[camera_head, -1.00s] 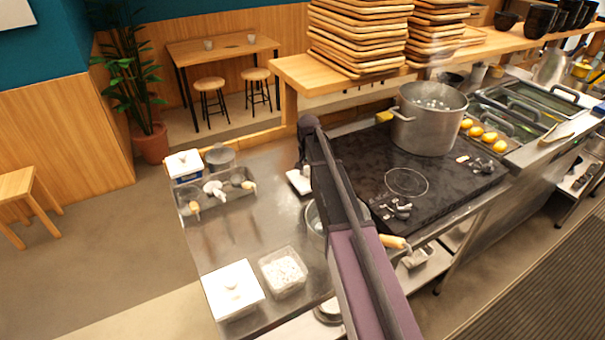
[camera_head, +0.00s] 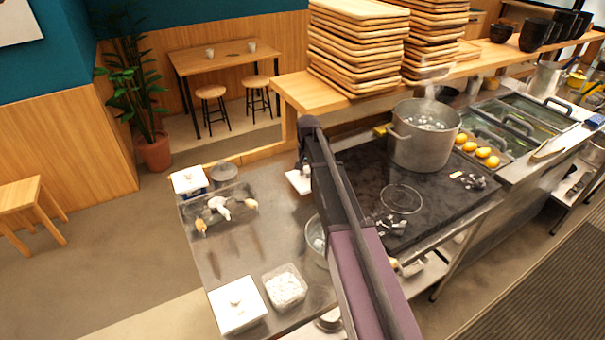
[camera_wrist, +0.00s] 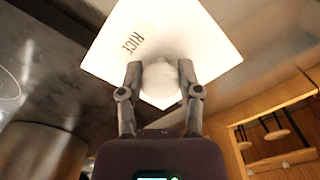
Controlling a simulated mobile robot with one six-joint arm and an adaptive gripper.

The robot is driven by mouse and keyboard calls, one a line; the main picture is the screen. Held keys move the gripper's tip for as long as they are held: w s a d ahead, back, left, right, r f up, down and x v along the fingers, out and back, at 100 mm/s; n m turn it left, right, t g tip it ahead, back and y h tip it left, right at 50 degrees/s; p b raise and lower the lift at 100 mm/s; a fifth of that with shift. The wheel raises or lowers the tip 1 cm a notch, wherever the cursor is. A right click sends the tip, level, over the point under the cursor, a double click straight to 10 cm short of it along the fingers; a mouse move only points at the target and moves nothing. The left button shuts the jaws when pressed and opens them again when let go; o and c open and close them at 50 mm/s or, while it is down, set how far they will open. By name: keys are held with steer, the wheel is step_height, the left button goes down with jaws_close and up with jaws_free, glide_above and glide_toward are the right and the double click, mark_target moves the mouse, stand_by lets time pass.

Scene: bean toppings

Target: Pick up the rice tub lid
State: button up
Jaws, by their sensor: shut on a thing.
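The rice tub lid (camera_wrist: 165,45) is a white square plate marked RICE with a round knob (camera_wrist: 160,78). My gripper (camera_wrist: 160,70) is shut on this knob, one finger on each side. In the head view the lid (camera_head: 298,182) is a small white patch under my gripper (camera_head: 303,163), partly hidden by my arm. It appears to be over the steel counter left of the black stove; its height above the counter is hard to tell. A clear open tub of white grains (camera_head: 284,288) stands at the counter's front.
A white-lidded tub (camera_head: 238,305) stands left of the open tub. A tray of ladles (camera_head: 219,213) and another white-lidded container (camera_head: 189,180) are at the counter's left. A steel pot (camera_head: 422,137) stands on the stove (camera_head: 375,170). Stacked trays (camera_head: 358,50) sit on the shelf behind.

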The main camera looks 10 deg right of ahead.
mark_target(308, 170)
stand_by(0.7)
steer(key=r+p, duration=0.9)
steer(key=shift+w, duration=0.2)
stand_by(0.4)
